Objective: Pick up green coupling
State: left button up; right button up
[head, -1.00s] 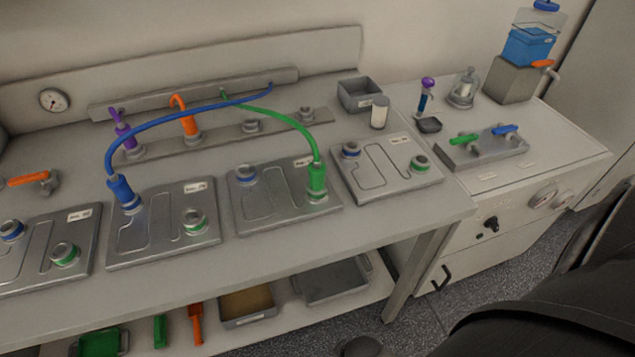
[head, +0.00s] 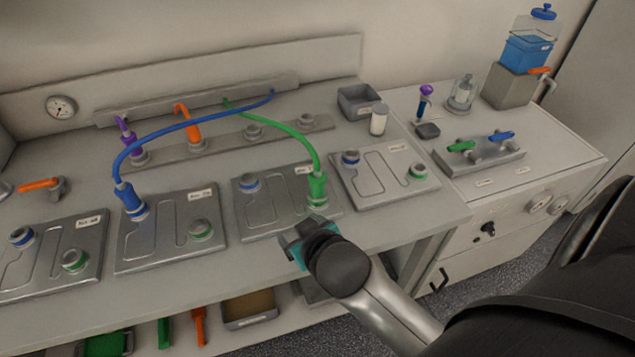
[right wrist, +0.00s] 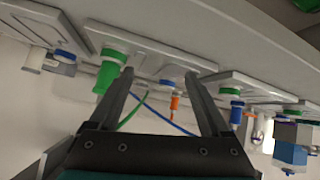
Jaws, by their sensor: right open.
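The green coupling (head: 317,188) stands upright on the green port at the right of the third plate from the left, with a green hose rising from its top. In the right wrist view the green coupling (right wrist: 107,74) hangs upside down, left of my fingers. My right gripper (head: 303,236) is at the plate's front edge, in front of the coupling and apart from it. In the right wrist view my right gripper (right wrist: 160,76) has its two fingers spread, with nothing between them. My left gripper is not in view.
A blue coupling (head: 131,201) with a blue hose (head: 190,125) stands on the second plate; the hose arches over the bench. An orange coupling (head: 186,125) and a purple coupling (head: 127,138) stand on the back rail. The fourth plate (head: 385,180) has open ports.

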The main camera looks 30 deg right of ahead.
jog(key=w+a+r+n+t+y, duration=0.25)
jog(key=w+r+t, duration=0.3)
jog(key=r, duration=0.35)
jog(key=w+a+r+n+t+y, duration=0.1)
jog(key=w+a+r+t+y, duration=0.2)
jog(key=w+r, duration=0.5)
jog(key=s+a+r+n+g+y, duration=0.4)
jog(key=a+r+n+g+y, duration=0.5)
jog(key=a+n+y, duration=0.45)
jog(key=m+g+h, duration=0.2)
jog(key=g+h, duration=0.8)
jog(key=h, duration=0.8)
send_over(318, 170)
notch_tip(318, 170, down, 9)
jog(key=shift+t, duration=0.25)
notch_tip(318, 170, down, 9)
jog(key=shift+d+f, duration=0.1)
jog(key=shift+d, duration=0.05)
jog(key=shift+a+f, duration=0.2)
jog(key=shift+f, duration=2.9)
